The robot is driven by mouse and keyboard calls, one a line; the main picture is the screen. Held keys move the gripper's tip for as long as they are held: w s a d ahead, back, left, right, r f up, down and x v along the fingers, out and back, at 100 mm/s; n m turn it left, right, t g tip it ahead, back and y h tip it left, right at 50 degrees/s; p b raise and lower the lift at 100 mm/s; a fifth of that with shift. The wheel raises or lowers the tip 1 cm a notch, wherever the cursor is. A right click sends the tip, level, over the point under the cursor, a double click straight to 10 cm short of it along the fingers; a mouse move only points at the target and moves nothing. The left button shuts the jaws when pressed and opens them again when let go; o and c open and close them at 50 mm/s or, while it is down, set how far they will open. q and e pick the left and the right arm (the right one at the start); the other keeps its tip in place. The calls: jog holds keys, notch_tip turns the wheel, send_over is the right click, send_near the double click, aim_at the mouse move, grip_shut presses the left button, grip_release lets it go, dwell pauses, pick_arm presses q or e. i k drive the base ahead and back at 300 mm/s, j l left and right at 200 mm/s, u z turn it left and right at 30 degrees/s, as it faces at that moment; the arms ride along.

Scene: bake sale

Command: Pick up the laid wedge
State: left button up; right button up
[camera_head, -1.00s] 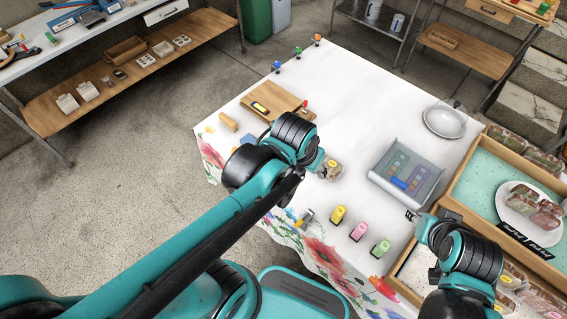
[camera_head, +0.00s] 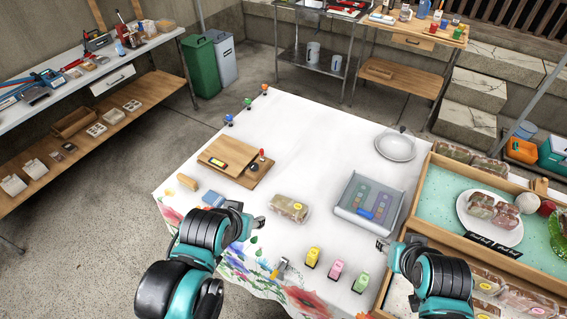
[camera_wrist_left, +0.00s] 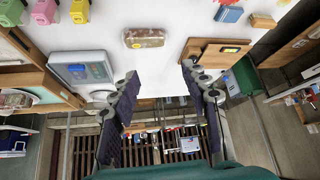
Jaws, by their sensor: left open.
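A small tan wooden block (camera_head: 187,182), which looks like the wedge, lies near the left edge of the white table. It also shows in the left wrist view (camera_wrist_left: 262,21), at the upper right. Its exact shape is too small to tell. My left gripper (camera_head: 254,225) is over the table's front left part, right of the block and apart from it. In the left wrist view its fingers (camera_wrist_left: 160,78) are spread with nothing between them. My right gripper (camera_head: 383,245) is beside the wooden display tray; its finger opening is unclear.
A blue box (camera_head: 212,200) lies between the block and my left gripper. The back middle of the table (camera_head: 315,130) is clear.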

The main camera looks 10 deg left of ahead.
aim_at(296, 211)
jog(key=j+z, duration=0.45)
jog(key=j, duration=0.2)
jog(key=j+z, duration=0.45)
jog(key=j, duration=0.25)
jog(key=k+j+z, duration=0.1)
jog(key=j+z, duration=0.35)
jog(key=j, duration=0.2)
